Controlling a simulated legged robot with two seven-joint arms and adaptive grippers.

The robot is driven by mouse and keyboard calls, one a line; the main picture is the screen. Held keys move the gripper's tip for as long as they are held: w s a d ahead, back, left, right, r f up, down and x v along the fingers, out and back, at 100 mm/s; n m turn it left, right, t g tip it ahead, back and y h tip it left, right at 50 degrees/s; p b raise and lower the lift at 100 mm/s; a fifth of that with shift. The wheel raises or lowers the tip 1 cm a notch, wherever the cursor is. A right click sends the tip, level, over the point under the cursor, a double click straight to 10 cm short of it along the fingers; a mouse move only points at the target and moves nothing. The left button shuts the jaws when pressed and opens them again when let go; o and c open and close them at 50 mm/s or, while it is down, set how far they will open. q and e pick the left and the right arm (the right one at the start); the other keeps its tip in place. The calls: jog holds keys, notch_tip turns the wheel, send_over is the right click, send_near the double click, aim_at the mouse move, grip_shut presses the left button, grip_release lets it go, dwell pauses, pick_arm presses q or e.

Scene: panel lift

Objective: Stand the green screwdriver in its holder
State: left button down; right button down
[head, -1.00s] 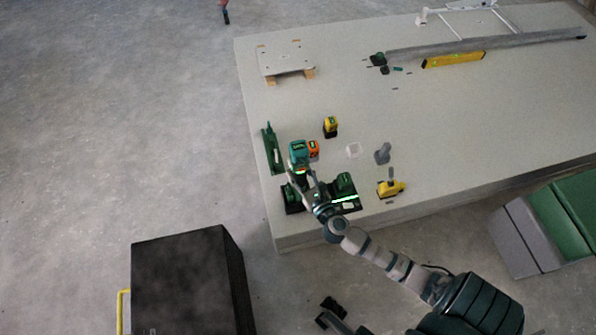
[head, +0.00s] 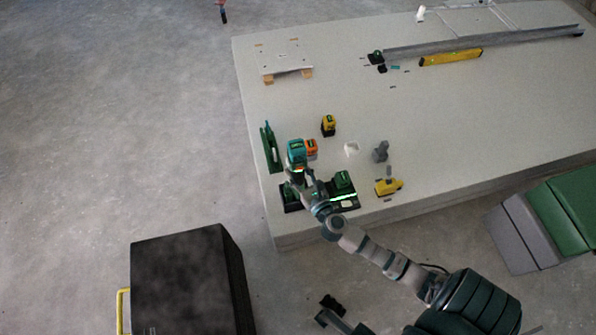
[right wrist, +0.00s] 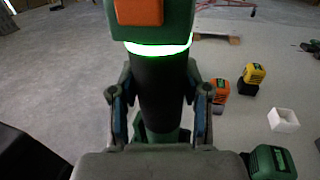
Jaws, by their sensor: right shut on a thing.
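The green screwdriver (head: 296,152) has a teal-green body and, in the right wrist view, an orange panel, a glowing green ring and a black grip (right wrist: 158,95). My right gripper (head: 303,186) is shut around the black grip, with one finger on each side. The tool is over the near left corner of the table, above or beside a black base (head: 350,204) with green blocks and a lit green strip. That base appears to be the holder; my gripper partly hides it. Whether the tool touches it cannot be told. A dark part at the bottom may be my left gripper (head: 329,310).
A green stand (head: 270,148) and an orange-topped tool (head: 311,148) are close by. A yellow-topped tool (head: 328,125), white box (head: 351,149), grey object (head: 380,151) and yellow tool (head: 388,187) stand on the table (head: 450,120). A black cabinet (head: 185,280) is on the floor.

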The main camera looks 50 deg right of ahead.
aim_at(301, 177)
jog(key=shift+r, duration=0.1)
jog(key=shift+c, duration=2.3)
grip_release()
jog(key=shift+o, duration=1.2)
jog(key=shift+f, duration=0.2)
jog(key=shift+o, duration=1.1)
jog(key=shift+r, duration=0.1)
jog(key=shift+s, duration=0.2)
jog(key=shift+v, duration=1.35)
